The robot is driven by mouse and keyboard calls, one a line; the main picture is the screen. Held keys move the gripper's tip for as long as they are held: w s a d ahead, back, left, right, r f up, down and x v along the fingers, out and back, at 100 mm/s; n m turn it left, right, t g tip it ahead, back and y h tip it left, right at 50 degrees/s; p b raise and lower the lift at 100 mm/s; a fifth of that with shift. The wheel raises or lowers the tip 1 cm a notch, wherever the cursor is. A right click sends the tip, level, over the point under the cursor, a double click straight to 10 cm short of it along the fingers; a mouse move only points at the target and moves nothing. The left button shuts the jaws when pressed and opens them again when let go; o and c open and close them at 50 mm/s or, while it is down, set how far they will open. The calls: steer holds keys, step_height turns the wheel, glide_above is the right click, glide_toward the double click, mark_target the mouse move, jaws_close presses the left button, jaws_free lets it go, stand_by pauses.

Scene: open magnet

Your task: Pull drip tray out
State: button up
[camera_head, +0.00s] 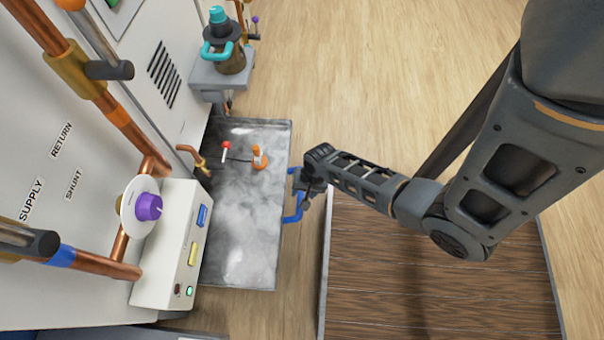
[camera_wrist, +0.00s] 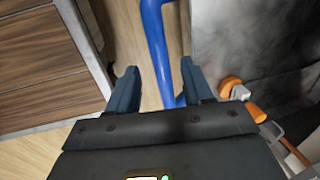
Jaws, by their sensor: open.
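The drip tray (camera_head: 240,250) is a grey, cloudy metal pan low against the machine's front. A blue handle (camera_head: 292,214) is on its right side. My gripper (camera_head: 305,180) is at the upper part of this handle and hides some of it. In the wrist view, my gripper (camera_wrist: 160,88) is open, its two dark blue fingers apart. The blue handle bar (camera_wrist: 158,50) runs between them, closer to the right finger. I cannot tell whether it touches. The tray (camera_wrist: 222,40) also shows at the right there.
A red-and-white piece (camera_head: 226,150) and an orange piece (camera_head: 257,157) are at the tray. A white control box (camera_head: 165,245) and copper pipes stand left. A wooden-topped unit (camera_head: 430,280) is right of the handle, with a narrow floor strip between. Floor beyond is clear.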

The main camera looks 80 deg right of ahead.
steer(key=r, duration=0.2)
steer(key=r+p, duration=0.1)
steer(key=shift+s+r, duration=0.4)
steer(key=s+a+r+n+t, duration=0.1)
steer(key=a+r+n+t, duration=0.4)
steer(key=r, duration=1)
steer(key=s+a+r+n+t, duration=0.1)
steer(key=a+r+n+t, duration=0.45)
steer(key=r, duration=0.95)
steer(key=s+a+r+n+t, duration=0.15)
steer(key=a+r+n, duration=0.55)
steer(key=r, duration=0.8)
step_height(320, 180, up, 18)
steer(key=w+p, duration=0.1)
steer(key=p, duration=1.8)
steer(key=shift+r+t, duration=0.2)
steer(key=shift+t, duration=0.1)
steer(key=shift+s, duration=0.1)
